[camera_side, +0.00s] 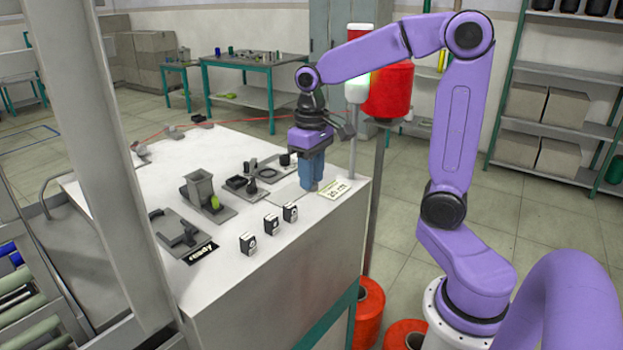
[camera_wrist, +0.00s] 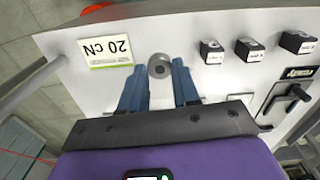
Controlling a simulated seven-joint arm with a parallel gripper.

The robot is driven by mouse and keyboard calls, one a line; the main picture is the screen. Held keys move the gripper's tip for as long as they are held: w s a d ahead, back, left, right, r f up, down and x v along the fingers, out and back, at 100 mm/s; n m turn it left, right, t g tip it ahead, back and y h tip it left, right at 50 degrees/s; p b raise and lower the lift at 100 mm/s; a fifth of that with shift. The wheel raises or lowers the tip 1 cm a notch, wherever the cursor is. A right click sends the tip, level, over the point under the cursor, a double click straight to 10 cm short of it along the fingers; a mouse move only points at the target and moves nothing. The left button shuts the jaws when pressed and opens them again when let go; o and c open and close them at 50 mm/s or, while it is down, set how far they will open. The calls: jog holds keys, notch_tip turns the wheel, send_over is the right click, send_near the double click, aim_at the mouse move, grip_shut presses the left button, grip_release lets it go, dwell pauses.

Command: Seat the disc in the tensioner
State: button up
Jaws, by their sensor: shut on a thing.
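My gripper (camera_side: 312,188) points straight down at the near right part of the white worktop, its blue fingers low over the surface. In the wrist view, my gripper (camera_wrist: 160,80) is shut on a small grey round disc (camera_wrist: 159,66) with a dark centre, held between the fingertips. In the side view the fingers hide the disc. I cannot tell whether the disc touches the worktop. Several dark fixtures stand left of my gripper, including one with a ring and a post (camera_side: 241,184); I cannot tell which is the tensioner.
A "20 cN" card (camera_side: 336,189) lies beside my gripper, near the worktop's right edge. Several small black-and-white blocks (camera_side: 290,212) line the front. A "ready" label (camera_side: 202,253) lies by a grey fixture with a lever (camera_side: 180,233). A hopper-like fixture (camera_side: 200,188) stands further left.

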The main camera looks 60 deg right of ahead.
jog(key=shift+r, duration=0.5)
jog(key=shift+w+r, duration=0.1)
jog(key=shift+w, duration=0.2)
jog(key=w+d+r, duration=0.1)
jog(key=w+d, duration=0.2)
jog(key=w, duration=0.5)
jog(key=w+d+r, duration=0.1)
jog(key=w+d, duration=0.1)
jog(key=w, duration=0.6)
jog(key=shift+f, duration=2.45)
jog(key=shift+f, duration=0.7)
